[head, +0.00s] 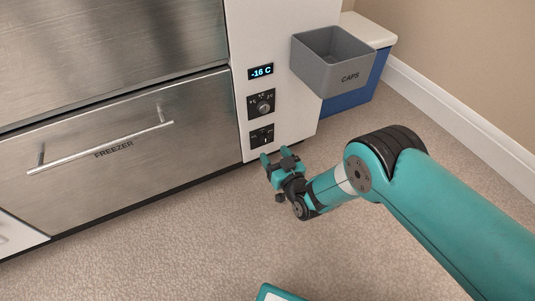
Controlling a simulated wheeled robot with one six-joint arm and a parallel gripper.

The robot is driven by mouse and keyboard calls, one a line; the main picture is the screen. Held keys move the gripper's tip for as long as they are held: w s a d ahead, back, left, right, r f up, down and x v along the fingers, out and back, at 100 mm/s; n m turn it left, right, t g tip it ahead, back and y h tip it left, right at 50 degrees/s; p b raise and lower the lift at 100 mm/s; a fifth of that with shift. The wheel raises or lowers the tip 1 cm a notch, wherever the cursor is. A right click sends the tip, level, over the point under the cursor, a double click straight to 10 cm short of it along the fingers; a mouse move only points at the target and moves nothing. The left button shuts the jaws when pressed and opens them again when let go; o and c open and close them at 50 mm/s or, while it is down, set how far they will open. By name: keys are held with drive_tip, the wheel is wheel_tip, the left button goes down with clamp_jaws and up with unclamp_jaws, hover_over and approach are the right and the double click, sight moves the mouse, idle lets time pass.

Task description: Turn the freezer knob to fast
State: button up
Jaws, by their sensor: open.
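The freezer knob (264,108) is a small round dial on a dark plate, set in the white side panel. Small marks sit above it, too small to read, and I cannot tell which one it points to. The freezer drawer (120,135) is steel, shut, labelled FREEZER, and lies left of the panel. My gripper (275,158) is open and empty, below the knob in the picture and near the lower dark switch plate (261,136). It is apart from the knob. I cannot tell whether it touches the panel.
A display (261,72) above the knob reads -16 C. A grey bin (345,78) labelled CAPS juts out right of the knob. A blue box with a pale lid (370,30) stands behind it. The drawer handle (100,148) sticks out at left. Carpet in front is mostly clear.

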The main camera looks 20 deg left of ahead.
sight(266, 142)
drive_tip(key=b, duration=0.1)
drive_tip(key=w+a+b, duration=0.1)
drive_tip(key=b, duration=0.1)
drive_tip(key=shift+a+f, duration=0.15)
drive_tip(key=shift+f, duration=0.1)
drive_tip(key=shift+r+b+x, duration=0.15)
drive_tip(key=shift+b+x, duration=0.35)
drive_tip(key=shift+x, duration=0.3)
drive_tip(key=shift+r+b+x, duration=0.2)
drive_tip(key=shift+b+x, duration=0.3)
drive_tip(key=shift+x, duration=0.25)
drive_tip(key=c, duration=0.9)
